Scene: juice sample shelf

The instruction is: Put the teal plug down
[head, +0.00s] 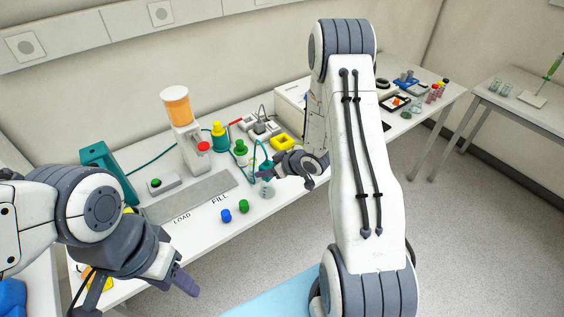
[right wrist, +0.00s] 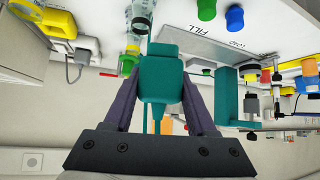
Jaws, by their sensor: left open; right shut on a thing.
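The teal plug (right wrist: 160,78) is between the two fingers of my right gripper (right wrist: 158,92), which is shut on it. In the head view the plug (head: 266,170) is partly hidden by my right gripper (head: 278,173), above the bench near its front edge. A teal cord (head: 252,160) loops beside it. A clear container (head: 267,191) stands just below the plug in the head view; I cannot tell whether they touch. My left gripper (head: 178,276) is open and empty at the front left, away from the plug.
A blue cap (head: 226,216) and a green cap (head: 243,206) stand near the front edge. A grey strip (head: 195,197) marked LOAD and FILL lies left of them.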

